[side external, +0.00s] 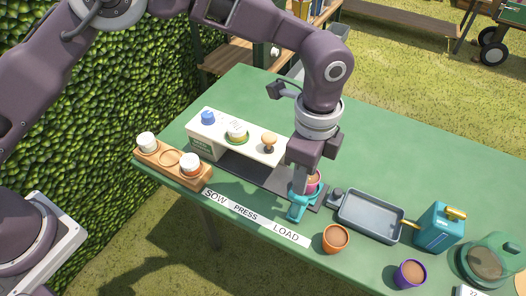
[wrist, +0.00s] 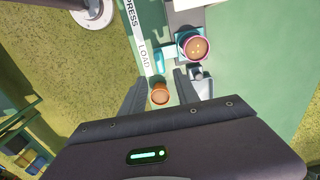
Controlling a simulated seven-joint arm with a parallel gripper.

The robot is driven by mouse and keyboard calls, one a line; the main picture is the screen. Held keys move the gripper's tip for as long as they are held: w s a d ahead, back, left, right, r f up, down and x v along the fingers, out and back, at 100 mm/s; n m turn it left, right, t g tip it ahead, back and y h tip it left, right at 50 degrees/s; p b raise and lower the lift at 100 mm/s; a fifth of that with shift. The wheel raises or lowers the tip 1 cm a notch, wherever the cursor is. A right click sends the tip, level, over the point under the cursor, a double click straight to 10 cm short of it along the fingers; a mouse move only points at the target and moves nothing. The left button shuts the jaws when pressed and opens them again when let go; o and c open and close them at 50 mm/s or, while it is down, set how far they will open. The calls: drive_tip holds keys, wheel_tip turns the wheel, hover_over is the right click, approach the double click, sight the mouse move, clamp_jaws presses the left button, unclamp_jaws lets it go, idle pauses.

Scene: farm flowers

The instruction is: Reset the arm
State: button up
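My gripper (side external: 299,180) points down in the side view, in front of or just above a teal holder (side external: 297,209) at the right end of the planter machine. In the wrist view its two fingers (wrist: 160,76) are spread apart with nothing held between them. A pot with dotted soil (wrist: 194,46) sits in the teal holder beyond the fingertips; in the side view my gripper partly hides it. An orange pot (side external: 335,238) stands on the table; it shows between the fingers in the wrist view (wrist: 160,94), apart from them.
A white shelf (side external: 222,138) carries a blue knob and other parts. A wooden rack (side external: 172,178) with white cups is at left. A grey tray (side external: 369,217), teal watering can (side external: 437,230), purple pot (side external: 409,274) and glass dome (side external: 492,257) stand right. The table's back is clear.

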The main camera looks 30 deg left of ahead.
drive_tip(key=s+a+r+n+t, duration=0.25)
drive_tip(key=a+r+n, duration=0.45)
drive_tip(key=a+r, duration=0.95)
drive_tip(key=s+a+r+n+t, duration=0.1)
drive_tip(key=s+a+n, duration=0.4)
drive_tip(key=s+a, duration=0.2)
drive_tip(key=s+a+r+n+t, duration=0.1)
drive_tip(key=s+a+n, duration=0.5)
drive_tip(key=s, duration=0.6)
drive_tip(key=shift+a+t, duration=0.45)
drive_tip(key=shift+t, duration=0.1)
drive_tip(key=shift+r, duration=0.15)
